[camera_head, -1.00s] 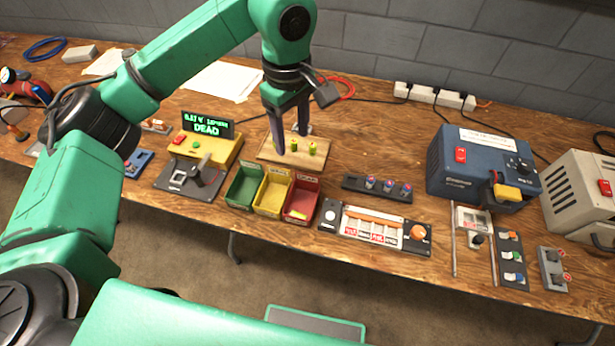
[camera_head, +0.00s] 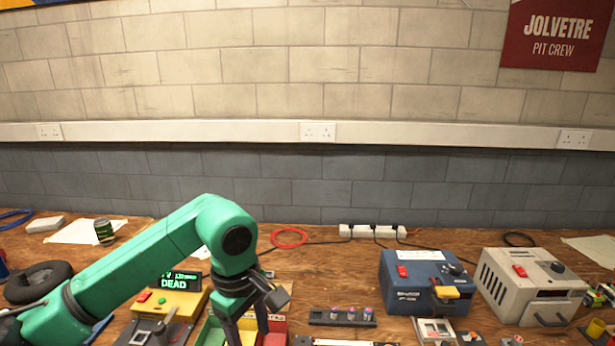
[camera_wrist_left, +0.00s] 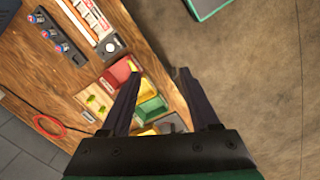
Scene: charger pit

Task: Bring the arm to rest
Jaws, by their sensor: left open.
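My left arm comes in from the left in the head view, green, bent down at the wrist. My left gripper (camera_head: 248,326) points down over the bench near the sorting bins; its tips are cut off by the picture's lower edge. In the left wrist view the left gripper (camera_wrist_left: 157,80) is open, with nothing between its dark fingers. Below and beyond the fingers are the red bin (camera_wrist_left: 122,72), the green bin (camera_wrist_left: 153,108) and the edge of the wooden bench (camera_wrist_left: 60,90). My right gripper is not in view.
A yellow tester (camera_head: 183,300) reading DEAD stands left of the gripper. A blue charger (camera_head: 427,280) and a beige unit (camera_head: 530,285) stand at the right. A rack of small cells (camera_head: 342,317) lies between. A power strip (camera_head: 372,231) and red cable (camera_head: 289,237) are behind.

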